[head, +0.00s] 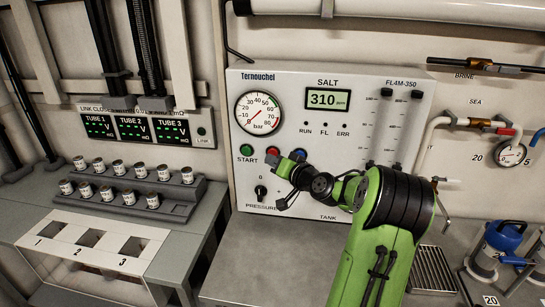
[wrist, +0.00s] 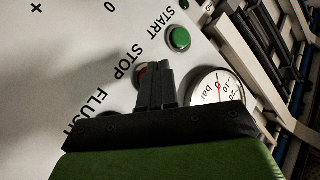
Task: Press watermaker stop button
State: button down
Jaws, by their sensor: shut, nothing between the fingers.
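The watermaker panel (head: 245,85) is white and upright on the wall, with a row of buttons low on its left half. The red stop button (head: 270,152) shows just above my gripper (head: 281,166), partly covered by it. In the wrist view, a red sliver of the stop button (wrist: 141,76) shows beside the word STOP, mostly hidden behind my gripper's fingers (wrist: 155,70). The fingers are shut, empty and point at the panel right over the button. I cannot tell whether they touch it. The green start button (head: 246,151) is uncovered to the left; it also shows in the wrist view (wrist: 179,38).
A blue button (head: 300,153) sits just right of my gripper. A black pressure knob (head: 261,191) lies below and left. A bar gauge (head: 258,112) and a display reading 310 (head: 328,99) are above. A grey rack of small jars (head: 140,205) stands left.

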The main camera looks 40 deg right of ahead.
jog(key=shift+s+a, duration=0.1)
jog(key=shift+a, duration=0.05)
jog(key=s+a+b, duration=0.1)
jog(key=a, duration=0.1)
jog(key=s+a+b, duration=0.2)
dwell(0.5)
dwell(0.6)
jog(key=a+n+g+y+p, duration=0.25)
jog(key=a+n+g, duration=0.25)
jog(key=a, duration=1.2)
jog(key=s+a+n+g+p, duration=0.1)
jog(key=s+a+n+g, duration=0.2)
jog(key=s+a, duration=0.5)
jog(key=s+a+g+p, duration=0.2)
jog(key=s+a, duration=0.2)
jog(key=s, duration=1.2)
jog(key=shift+r+n+g, duration=0.2)
jog(key=shift+n+g, duration=0.1)
jog(key=shift+n, duration=0.1)
